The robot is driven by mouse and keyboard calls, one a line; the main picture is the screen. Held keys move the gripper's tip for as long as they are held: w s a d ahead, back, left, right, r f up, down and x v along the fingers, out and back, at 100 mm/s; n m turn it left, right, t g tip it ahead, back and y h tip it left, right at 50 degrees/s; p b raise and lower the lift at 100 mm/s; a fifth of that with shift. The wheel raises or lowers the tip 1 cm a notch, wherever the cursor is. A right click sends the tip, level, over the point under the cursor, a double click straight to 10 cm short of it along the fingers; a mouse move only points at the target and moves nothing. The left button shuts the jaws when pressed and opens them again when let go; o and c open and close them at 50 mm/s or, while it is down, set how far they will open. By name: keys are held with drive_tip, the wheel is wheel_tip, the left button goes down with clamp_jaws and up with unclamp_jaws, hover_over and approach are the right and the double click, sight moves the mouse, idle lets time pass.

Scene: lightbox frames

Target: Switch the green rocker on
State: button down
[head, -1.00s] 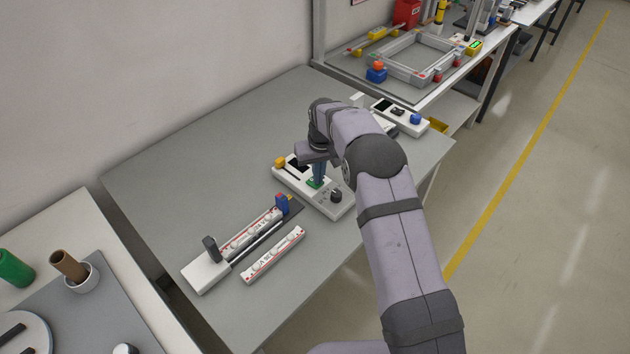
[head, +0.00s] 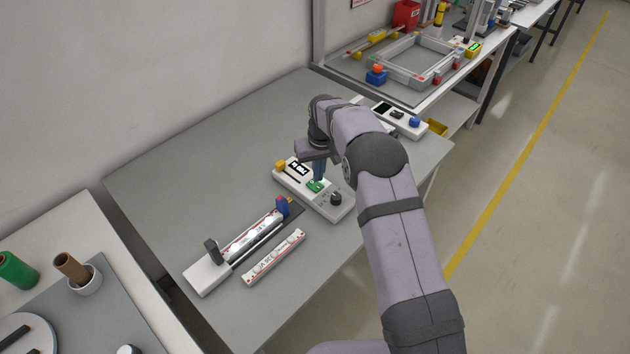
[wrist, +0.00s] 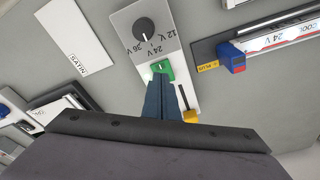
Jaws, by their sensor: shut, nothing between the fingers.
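The green rocker (head: 315,186) sits on the white control box (head: 323,204); it also shows in the wrist view (wrist: 168,74). My gripper (head: 319,178) is shut and empty, pointing down at the rocker. In the wrist view its blue-grey fingertips (wrist: 161,80) partly cover the rocker; I cannot tell if they touch it. The box's small display (head: 298,168) shows bright white with dark marks. The light strip (head: 252,238) in the holder looks bright.
A second strip (head: 273,257) lies on the table in front of the holder. A blue-red connector (head: 282,206) stands at the holder's right end. Another white box (head: 401,118) is behind my arm. The table's left part is clear.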

sight(319, 188)
drive_tip(key=shift+r+p, duration=1.25)
drive_tip(key=shift+r, duration=0.85)
drive_tip(key=s+d+r+m, duration=0.1)
drive_tip(key=s+d+r, duration=0.25)
drive_tip(key=s, duration=0.35)
drive_tip(key=s+d+r, duration=0.3)
drive_tip(key=s+d, duration=0.1)
drive_tip(key=s, duration=0.3)
drive_tip(key=s+d+m+g, duration=0.1)
drive_tip(key=s+d, duration=0.1)
drive_tip(key=s, duration=0.9)
drive_tip(key=s+d+f+m, duration=0.1)
drive_tip(key=s+d, duration=0.1)
drive_tip(key=s, duration=0.9)
drive_tip(key=shift+d+g+b, duration=0.2)
drive_tip(key=shift+g+b, duration=0.2)
